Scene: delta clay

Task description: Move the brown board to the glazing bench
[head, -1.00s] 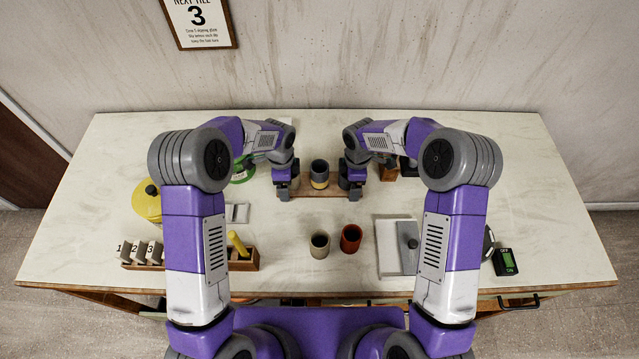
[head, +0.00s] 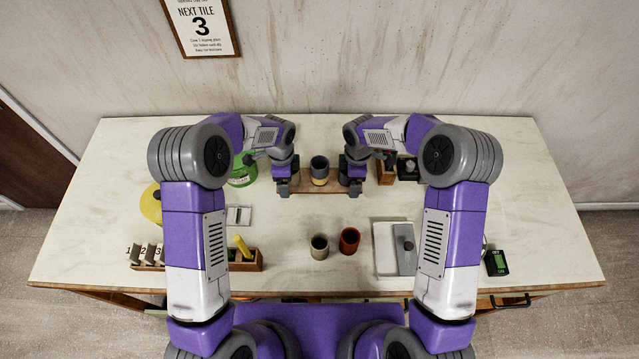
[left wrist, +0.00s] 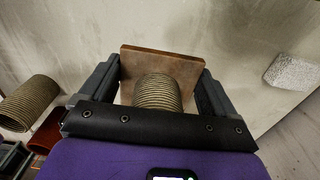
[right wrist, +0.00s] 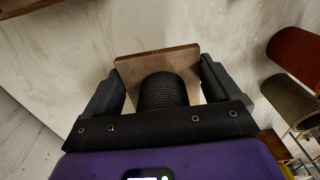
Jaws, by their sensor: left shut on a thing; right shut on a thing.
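The brown board (head: 320,188) is held level between my two grippers at the back middle of the pale table in the head view. The board also shows between the fingers in the left wrist view (left wrist: 160,62) and the right wrist view (right wrist: 158,64). I cannot tell whether the board touches the table. No bench is labelled as the glazing bench.
A beige cup (head: 319,246) and a red-brown cup (head: 349,240) stand nearer me. A green round item (head: 243,173) lies left of the board, a wooden block (head: 386,172) right. A white tray (head: 385,250), tool rack (head: 245,262) and green-screen device (head: 496,262) line the front.

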